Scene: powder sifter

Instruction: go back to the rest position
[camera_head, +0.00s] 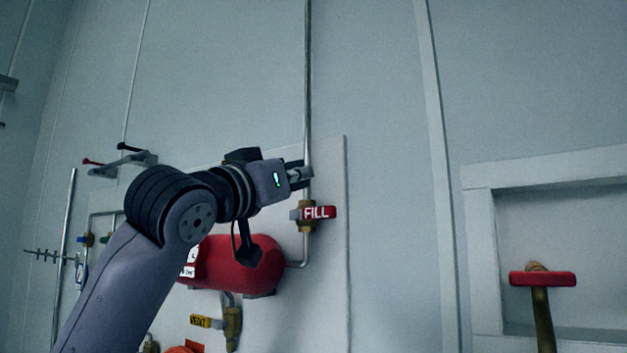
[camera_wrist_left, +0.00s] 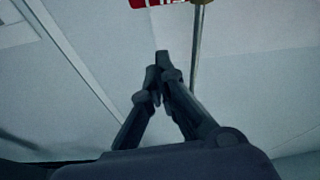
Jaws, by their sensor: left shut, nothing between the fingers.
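My left gripper (camera_head: 303,173) is in front of the wall panel, just above the red FILL valve handle (camera_head: 319,212) and beside the vertical pipe. In the left wrist view its fingers (camera_wrist_left: 162,72) are closed together with nothing between them. The red handle (camera_wrist_left: 150,3) shows at the top edge of that view, apart from the fingertips. My right gripper is in neither view.
A red tank (camera_head: 235,265) is mounted on the white panel (camera_head: 325,270), partly behind my left arm. A yellow-tagged valve (camera_head: 231,325) sits below it. The vertical pipe (camera_head: 308,80) runs up the wall. A red T-handle (camera_head: 543,279) stands at right before a recess.

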